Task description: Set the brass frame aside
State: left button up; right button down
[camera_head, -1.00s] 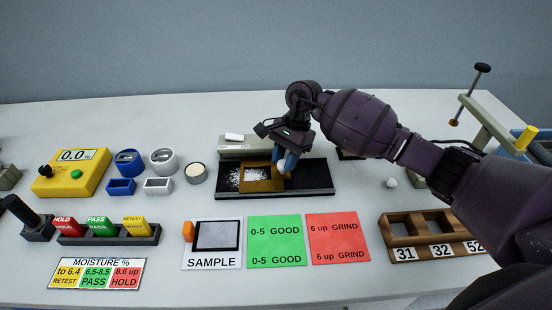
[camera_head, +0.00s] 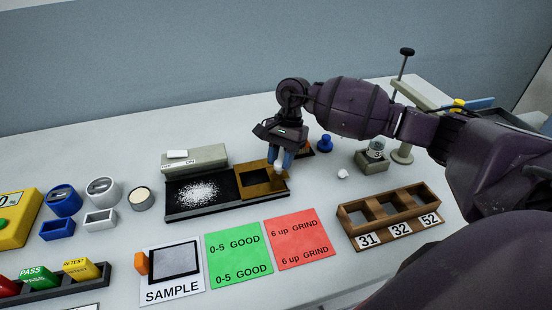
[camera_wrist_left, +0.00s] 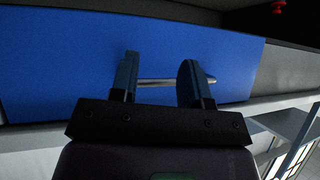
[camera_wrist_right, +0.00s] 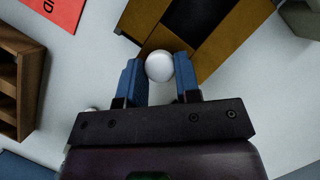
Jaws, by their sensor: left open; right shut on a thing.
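The brass frame (camera_head: 264,189) is a flat brown-gold piece with an opening, at the right end of the black board (camera_head: 182,213). A patch of white specks (camera_head: 197,192) lies uncovered on the board to its left. My right gripper (camera_head: 281,160) is shut on the frame's white round knob, which shows between the fingers in the right wrist view (camera_wrist_right: 159,67). I cannot tell whether the frame touches the board. My left gripper (camera_wrist_left: 165,80) is open in the left wrist view, before a blue panel, with a grey rod behind its fingers; it is outside the head view.
A grey-green block (camera_head: 195,159) stands behind the board. The SAMPLE card (camera_head: 173,272), green card (camera_head: 238,254) and red card (camera_head: 299,239) lie in front. A wooden rack (camera_head: 392,218) is at the right. A small white ball (camera_head: 342,174) lies on bare table between rack and board.

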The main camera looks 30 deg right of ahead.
jog(key=shift+d, duration=0.2)
jog(key=c, duration=0.8)
grip_release()
jog(key=shift+s+d, duration=0.1)
jog(key=shift+s, duration=0.05)
jog(key=shift+r, duration=0.1)
jog(key=v, duration=1)
jog(key=shift+r, duration=0.3)
